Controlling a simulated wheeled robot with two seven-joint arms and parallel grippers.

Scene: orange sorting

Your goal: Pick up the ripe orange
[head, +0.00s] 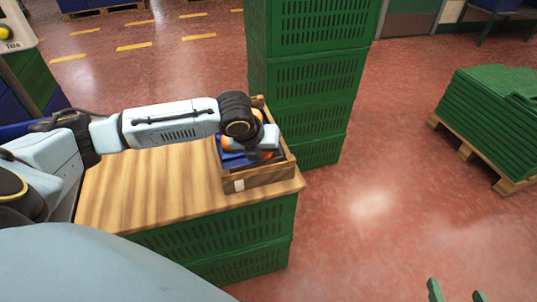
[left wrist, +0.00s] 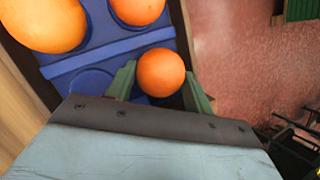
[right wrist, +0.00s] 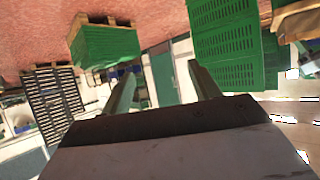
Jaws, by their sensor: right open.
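My left gripper (head: 264,153) reaches down into a wooden crate (head: 262,179) on the table. In the left wrist view, a round, evenly orange-coloured orange (left wrist: 161,72) sits between its two green fingers (left wrist: 160,88). The fingers lie close against both sides of the orange, which is still low in the crate. Two more oranges, one large (left wrist: 42,22) and one (left wrist: 137,9) at the top edge, lie in the blue tray (left wrist: 95,50). The arm hides much of the crate in the head view. My right gripper (right wrist: 163,85) is open and empty, away from the table.
The wooden tabletop (head: 150,185) is clear left of the crate and rests on green crates (head: 240,240). A tall stack of green crates (head: 305,80) stands just behind. A pallet of green crates (head: 495,115) stands at the right. The red floor between is free.

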